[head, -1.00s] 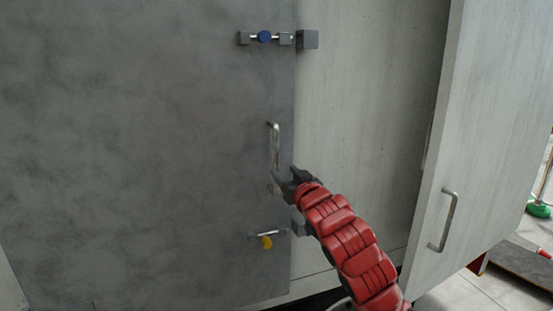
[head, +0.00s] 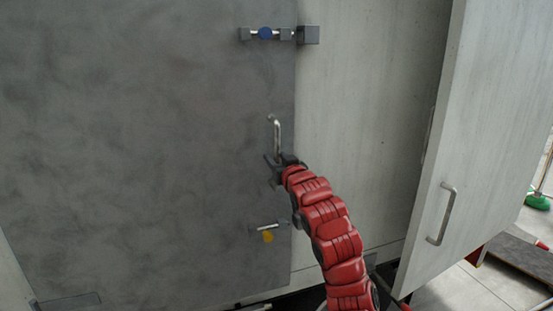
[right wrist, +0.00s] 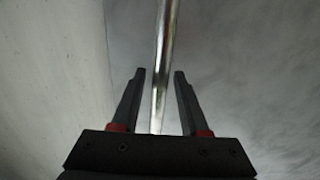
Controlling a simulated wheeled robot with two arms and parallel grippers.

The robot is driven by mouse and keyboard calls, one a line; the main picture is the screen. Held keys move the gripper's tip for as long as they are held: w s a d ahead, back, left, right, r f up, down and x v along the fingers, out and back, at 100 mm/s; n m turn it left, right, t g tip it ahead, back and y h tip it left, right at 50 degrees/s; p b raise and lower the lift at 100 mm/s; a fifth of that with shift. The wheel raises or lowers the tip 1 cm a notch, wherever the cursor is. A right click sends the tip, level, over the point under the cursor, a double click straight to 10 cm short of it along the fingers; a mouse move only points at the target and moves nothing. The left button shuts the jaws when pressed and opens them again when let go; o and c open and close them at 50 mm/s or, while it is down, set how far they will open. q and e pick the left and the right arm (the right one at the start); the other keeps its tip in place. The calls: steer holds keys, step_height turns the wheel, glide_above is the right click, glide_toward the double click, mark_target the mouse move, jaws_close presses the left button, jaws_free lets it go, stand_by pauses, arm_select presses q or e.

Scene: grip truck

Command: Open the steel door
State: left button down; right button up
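The steel door (head: 150,150) is a mottled dark grey panel filling the left of the head view; it looks closed. Its upright metal handle (head: 276,133) is near its right edge. My right gripper (head: 271,163) is at the handle's lower part, coming from below right. In the right wrist view, the open fingers (right wrist: 160,78) have the handle bar (right wrist: 159,90) between them, with a gap on each side. A bolt with a blue knob (head: 265,33) is above, and one with a yellow knob (head: 267,237) below. My left gripper is not in view.
A pale frame panel (head: 365,100) lies right of the door, with a grey block (head: 308,34) beside the upper bolt. A pale door (head: 465,140) with its own handle (head: 442,215) stands ajar at the right.

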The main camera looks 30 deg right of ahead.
jaws_close()
steer(key=shift+s+f+b, duration=0.15)
steer(key=shift+s+b, duration=0.15)
steer(key=shift+b, duration=0.2)
steer(key=b+v, duration=0.4)
steer(key=shift+s+a+f, duration=0.1)
steer(key=shift+s+a, duration=0.2)
steer(key=shift+a, duration=0.05)
steer(key=shift+s+a+r+b, duration=0.25)
steer(key=shift+s+a+b, duration=0.05)
steer(key=shift+s+b, duration=0.3)
